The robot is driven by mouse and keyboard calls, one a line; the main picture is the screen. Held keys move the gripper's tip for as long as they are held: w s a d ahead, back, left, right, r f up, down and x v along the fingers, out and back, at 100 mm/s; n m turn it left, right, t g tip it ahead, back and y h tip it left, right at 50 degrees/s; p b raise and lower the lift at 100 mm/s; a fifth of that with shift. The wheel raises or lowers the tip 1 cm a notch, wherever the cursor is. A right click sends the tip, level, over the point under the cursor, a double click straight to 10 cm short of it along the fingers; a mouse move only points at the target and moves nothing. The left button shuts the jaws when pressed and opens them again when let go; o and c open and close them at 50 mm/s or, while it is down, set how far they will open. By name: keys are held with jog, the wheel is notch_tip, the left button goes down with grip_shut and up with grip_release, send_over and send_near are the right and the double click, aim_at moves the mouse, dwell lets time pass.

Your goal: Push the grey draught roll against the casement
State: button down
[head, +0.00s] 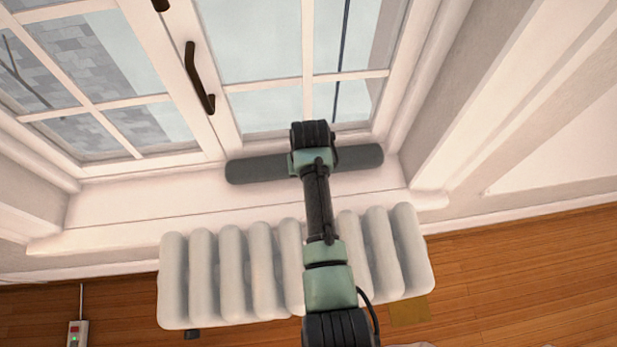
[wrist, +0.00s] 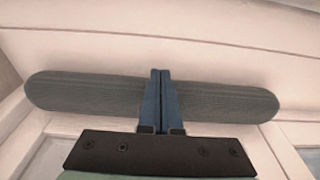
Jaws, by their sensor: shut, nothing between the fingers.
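The grey draught roll (head: 258,168) lies lengthwise on the white window sill (head: 150,204), along the foot of the casement (head: 272,139). Its right end sits slightly farther back in the head view. The same roll crosses the wrist view (wrist: 85,92). My gripper (wrist: 160,74) is shut and empty. Its blue fingers cross in front of the roll's middle in the wrist view, with the tips near the roll's sill-side edge. I cannot tell whether they touch it. In the head view my arm hides the fingers and the roll's middle. Any gap between roll and casement is unclear.
A white ribbed radiator (head: 232,275) stands below the sill, under my arm. A dark window handle (head: 198,80) sits on the frame at upper left. The reveal wall (head: 480,90) bounds the right side. The sill left of the roll is clear.

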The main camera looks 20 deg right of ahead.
jog(key=shift+s+r+p, duration=0.15)
jog(key=shift+r+p, duration=0.15)
jog(key=shift+r, duration=0.1)
notch_tip(320, 180, up, 12)
jog(key=p, duration=1.1)
jog(key=shift+f+p, duration=0.15)
jog(key=shift+p, duration=0.2)
